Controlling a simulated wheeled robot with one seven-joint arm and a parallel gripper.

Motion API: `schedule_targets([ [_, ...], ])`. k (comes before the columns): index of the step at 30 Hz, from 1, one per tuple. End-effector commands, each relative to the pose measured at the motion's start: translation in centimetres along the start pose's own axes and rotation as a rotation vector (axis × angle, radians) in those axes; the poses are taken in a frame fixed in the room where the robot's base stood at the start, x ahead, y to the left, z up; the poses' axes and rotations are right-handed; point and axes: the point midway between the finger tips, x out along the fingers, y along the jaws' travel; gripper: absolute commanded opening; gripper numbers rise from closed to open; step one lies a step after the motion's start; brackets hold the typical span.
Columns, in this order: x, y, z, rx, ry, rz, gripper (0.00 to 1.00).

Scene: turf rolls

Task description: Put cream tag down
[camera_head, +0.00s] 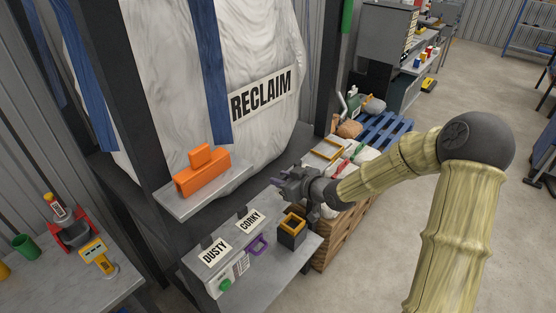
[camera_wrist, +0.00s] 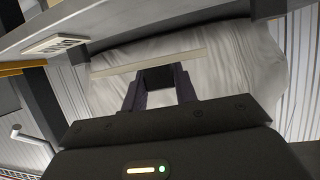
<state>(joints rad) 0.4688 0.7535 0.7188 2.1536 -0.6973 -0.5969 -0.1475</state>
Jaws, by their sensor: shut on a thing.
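My gripper (camera_head: 281,183) is held in the air above the back of the grey stand, its fingers pointing left in the head view. In the wrist view its fingers (camera_wrist: 160,88) are shut on a dark block. A cream strip, which looks like the cream tag (camera_wrist: 110,70) seen edge-on, lies across just beyond that block. In the head view I cannot make out the held tag. Two other cream tags with dark tabs, DUSTY (camera_head: 214,253) and CORKY (camera_head: 250,222), stand on the grey stand below the gripper.
A grey shelf (camera_head: 172,205) holds an orange block (camera_head: 203,174). A dark box with a yellow rim (camera_head: 291,228) and a purple ring (camera_head: 258,245) are on the stand side. A white RECLAIM bag (camera_head: 210,60) hangs behind. A wooden crate (camera_head: 345,235) stands at right.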

Motion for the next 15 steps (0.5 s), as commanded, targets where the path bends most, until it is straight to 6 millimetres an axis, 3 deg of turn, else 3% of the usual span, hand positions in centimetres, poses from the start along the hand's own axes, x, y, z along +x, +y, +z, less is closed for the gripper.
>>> schedule_targets([
  [6, -2.3, -3.3, 4.6, 0.009, 0.0, -0.022, 0.07],
  [15, -4.4, -6.8, 7.4, -0.021, 0.003, -0.075, 0.07],
])
